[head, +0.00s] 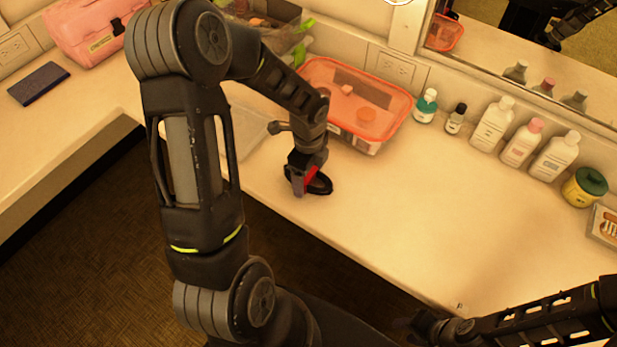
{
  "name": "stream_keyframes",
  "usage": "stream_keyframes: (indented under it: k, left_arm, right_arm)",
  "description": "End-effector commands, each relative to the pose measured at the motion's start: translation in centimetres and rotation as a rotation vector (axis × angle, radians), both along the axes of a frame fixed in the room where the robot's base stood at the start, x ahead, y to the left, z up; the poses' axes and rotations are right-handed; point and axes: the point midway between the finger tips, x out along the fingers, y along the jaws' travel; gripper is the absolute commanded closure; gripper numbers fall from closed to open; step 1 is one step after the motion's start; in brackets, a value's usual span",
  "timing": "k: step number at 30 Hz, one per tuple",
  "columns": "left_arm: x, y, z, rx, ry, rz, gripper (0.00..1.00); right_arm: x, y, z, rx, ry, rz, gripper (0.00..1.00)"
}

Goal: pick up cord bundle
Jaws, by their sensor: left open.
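The black cord bundle (322,186) lies on the pale countertop, in front of the red-lidded box. My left gripper (303,183) points down at the left side of the bundle, with its jaws open. The gripper hides part of the bundle, and I cannot tell whether the fingers touch it. My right gripper (425,323) is low in the picture, near the counter's front edge, dark and hard to make out.
A clear box with a red rim (375,143) stands just behind the bundle. Several bottles, including a white bottle (493,123), line the mirror wall. A pink case (92,28) and a dark blue book (38,84) are at the left. The counter's middle right is clear.

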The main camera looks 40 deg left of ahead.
Motion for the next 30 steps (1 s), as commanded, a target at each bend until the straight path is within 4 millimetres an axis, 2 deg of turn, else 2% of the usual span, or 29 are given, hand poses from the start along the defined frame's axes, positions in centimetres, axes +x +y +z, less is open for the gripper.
stream_keyframes:
  k: [11, 30]
  left_arm:
    - [0.01, -0.02, 0.03, 0.000, 0.000, 0.000, 0.21]
    - [0.01, -0.02, 0.03, 0.000, 0.000, 0.000, 0.73]
  right_arm:
    - [0.00, 0.01, 0.00, 0.000, 0.000, 0.000, 0.64]
    - [0.01, 0.01, 0.00, 0.000, 0.000, 0.000, 0.64]
